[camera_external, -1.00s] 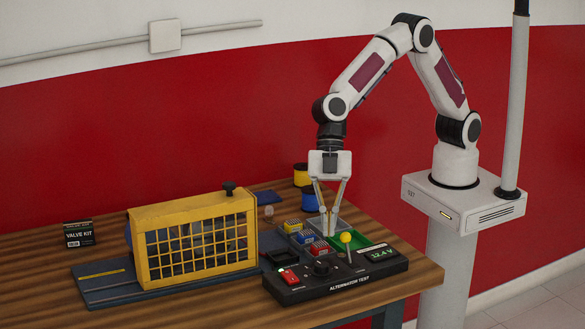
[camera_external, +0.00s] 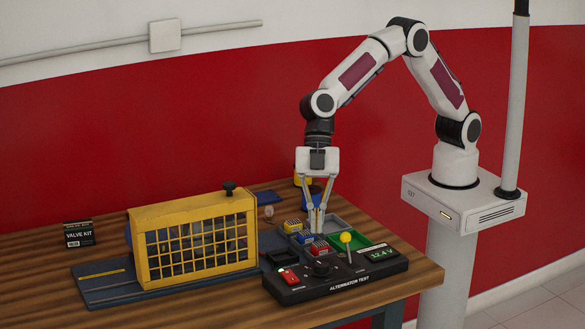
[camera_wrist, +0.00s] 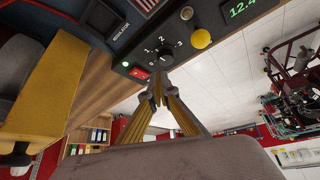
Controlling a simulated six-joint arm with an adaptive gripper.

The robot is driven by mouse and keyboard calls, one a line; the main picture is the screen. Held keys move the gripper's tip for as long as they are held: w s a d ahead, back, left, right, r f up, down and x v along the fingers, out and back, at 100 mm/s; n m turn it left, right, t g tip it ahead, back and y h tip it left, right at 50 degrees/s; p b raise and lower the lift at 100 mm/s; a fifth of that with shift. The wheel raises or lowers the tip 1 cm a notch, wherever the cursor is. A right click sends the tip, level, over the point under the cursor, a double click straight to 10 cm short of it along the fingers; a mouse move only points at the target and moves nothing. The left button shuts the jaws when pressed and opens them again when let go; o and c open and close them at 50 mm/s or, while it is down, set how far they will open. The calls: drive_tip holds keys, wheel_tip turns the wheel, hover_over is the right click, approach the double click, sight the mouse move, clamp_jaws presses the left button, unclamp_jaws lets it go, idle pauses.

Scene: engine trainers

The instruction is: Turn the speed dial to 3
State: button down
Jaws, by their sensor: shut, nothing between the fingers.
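The black speed dial (camera_external: 322,267) sits on top of the black alternator test box (camera_external: 350,284), right of a red switch. In the wrist view the dial (camera_wrist: 166,59) has white numbers around it, with 3 on its right side; its pointer is too small to read for certain. My gripper (camera_external: 317,234) is shut and empty, pointing down above the small part bins behind the test box. It is apart from the dial. In the wrist view my fingertips (camera_wrist: 156,101) appear together just below the dial.
A lever with a yellow ball (camera_external: 346,237) stands up right of the dial, beside the 12.4 V display (camera_external: 381,253). The red switch (camera_external: 289,276) is on the left. A yellow cage (camera_external: 195,245) stands farther left. Bins with small blocks (camera_external: 319,248) lie behind the box.

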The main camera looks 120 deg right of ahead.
sight(322, 271)
drive_tip(key=shift+f, duration=0.2)
drive_tip(key=shift+f, duration=3.3)
drive_tip(key=shift+a, duration=0.25)
drive_tip(key=shift+s+a, duration=0.25)
drive_tip(key=shift+s, duration=0.45)
drive_tip(key=shift+s+a, duration=0.3)
drive_tip(key=shift+a, duration=0.05)
drive_tip(key=shift+d, duration=0.1)
drive_tip(key=shift+s+d, duration=0.2)
drive_tip(key=shift+s, duration=0.1)
